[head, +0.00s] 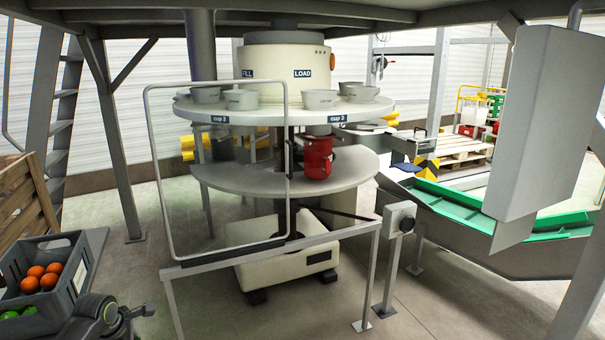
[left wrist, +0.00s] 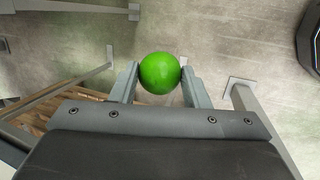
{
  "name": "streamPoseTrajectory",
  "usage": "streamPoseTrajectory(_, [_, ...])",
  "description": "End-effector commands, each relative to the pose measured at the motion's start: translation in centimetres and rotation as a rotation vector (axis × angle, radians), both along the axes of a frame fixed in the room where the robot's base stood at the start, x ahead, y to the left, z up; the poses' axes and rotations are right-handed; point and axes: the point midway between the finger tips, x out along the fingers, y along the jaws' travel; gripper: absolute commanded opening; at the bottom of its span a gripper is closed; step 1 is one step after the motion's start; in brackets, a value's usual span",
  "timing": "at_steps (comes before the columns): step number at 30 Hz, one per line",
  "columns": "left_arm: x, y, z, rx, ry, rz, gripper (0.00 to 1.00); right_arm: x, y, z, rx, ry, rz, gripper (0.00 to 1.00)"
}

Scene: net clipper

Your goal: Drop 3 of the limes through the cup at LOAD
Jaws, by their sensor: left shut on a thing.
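In the left wrist view my left gripper (left wrist: 160,78) is shut on a round green lime (left wrist: 160,72), held between its two fingertips above the floor. In the head view part of my left arm shows at the bottom left beside the grey crate; I cannot make out the held lime there. More green limes (head: 12,313) lie in the grey crate (head: 78,277) at the lower left. The LOAD sign (head: 303,73) is on the cream drum of the carousel. A pale cup (head: 318,99) stands on the upper disc just below it. My right gripper is not in view.
Several oranges (head: 40,278) share the crate. Other cups (head: 241,100) ring the upper disc (head: 260,114). A red pot (head: 318,157) is on the lower disc (head: 235,176). A grey tube guard frame (head: 149,150) and rail (head: 340,238) stand before the carousel.

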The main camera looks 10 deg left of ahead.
Motion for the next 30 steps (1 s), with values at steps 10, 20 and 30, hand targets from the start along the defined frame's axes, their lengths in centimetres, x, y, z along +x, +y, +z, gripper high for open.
streamPoseTrajectory(10, [0.0,0.0,3.2,0.000,0.001,0.000,0.19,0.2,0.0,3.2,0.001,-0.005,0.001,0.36])
streamPoseTrajectory(20, [0.0,0.0,3.1,0.000,0.000,0.000,0.19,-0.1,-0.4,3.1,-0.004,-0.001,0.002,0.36])
streamPoseTrajectory(30, [0.0,0.0,3.3,0.000,0.000,0.000,0.19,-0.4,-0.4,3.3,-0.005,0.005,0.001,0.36])
